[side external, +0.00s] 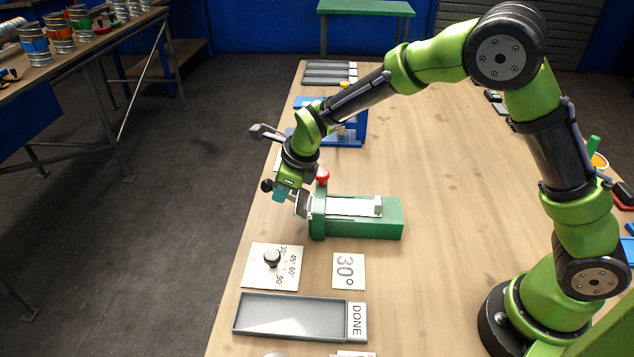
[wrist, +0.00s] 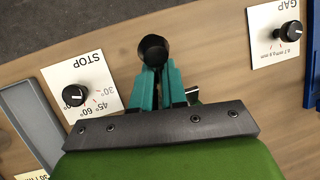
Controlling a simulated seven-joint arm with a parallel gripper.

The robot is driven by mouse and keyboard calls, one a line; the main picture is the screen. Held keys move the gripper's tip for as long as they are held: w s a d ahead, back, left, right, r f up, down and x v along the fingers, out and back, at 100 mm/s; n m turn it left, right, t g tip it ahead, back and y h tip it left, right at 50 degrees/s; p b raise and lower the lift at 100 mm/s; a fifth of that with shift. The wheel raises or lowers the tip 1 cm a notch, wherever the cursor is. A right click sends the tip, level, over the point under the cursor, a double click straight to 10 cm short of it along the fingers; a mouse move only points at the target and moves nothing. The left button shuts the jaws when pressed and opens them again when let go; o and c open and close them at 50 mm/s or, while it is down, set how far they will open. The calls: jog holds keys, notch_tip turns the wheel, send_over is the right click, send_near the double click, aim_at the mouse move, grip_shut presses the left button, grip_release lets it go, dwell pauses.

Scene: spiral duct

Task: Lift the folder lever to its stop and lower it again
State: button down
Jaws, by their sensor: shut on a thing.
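The green folder (side external: 365,228) stands on the bench with a pale metal sheet (side external: 352,206) lying flat on top. A red knob (side external: 322,175) shows at its back left. A tilted grey metal plate (side external: 302,205) is at its left end, partly behind my gripper. My gripper (side external: 275,190), with teal fingers, is shut on the black knob of the folder lever (side external: 266,185), left of the folder. In the wrist view the knob (wrist: 153,48) sits at the tips of the closed fingers (wrist: 153,75). The lever's arm is mostly hidden, so its angle is hard to tell.
A STOP dial card (side external: 272,262), a 30° card (side external: 349,270) and a grey DONE tray (side external: 290,317) lie in front of the folder. A GAP dial (wrist: 290,32) shows in the wrist view. A blue device (side external: 350,125) stands behind. The bench right of the folder is clear.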

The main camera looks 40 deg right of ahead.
jog(key=shift+w+a+f+g+h, duration=0.2)
jog(key=shift+f+g+h, duration=0.25)
jog(key=shift+g, duration=0.05)
jog(key=shift+w+a+f+g+h, duration=0.15)
jog(key=shift+a+f+g+h, duration=0.05)
jog(key=shift+f+g+h, duration=0.25)
jog(key=shift+w+a+f+n+g+h, duration=0.1)
jog(key=shift+f+n+g+h, duration=0.05)
jog(key=shift+f+g+h, duration=0.5)
jog(key=shift+w+a+f+n+g+h, duration=0.15)
jog(key=shift+f+g+h, duration=0.3)
jog(key=shift+g+h, duration=0.3)
jog(key=shift+s+d, duration=0.1)
jog(key=c, duration=1.2)
grip_release()
jog(key=shift+o, duration=0.2)
jog(key=v, duration=1.7)
jog(key=shift+f, duration=0.1)
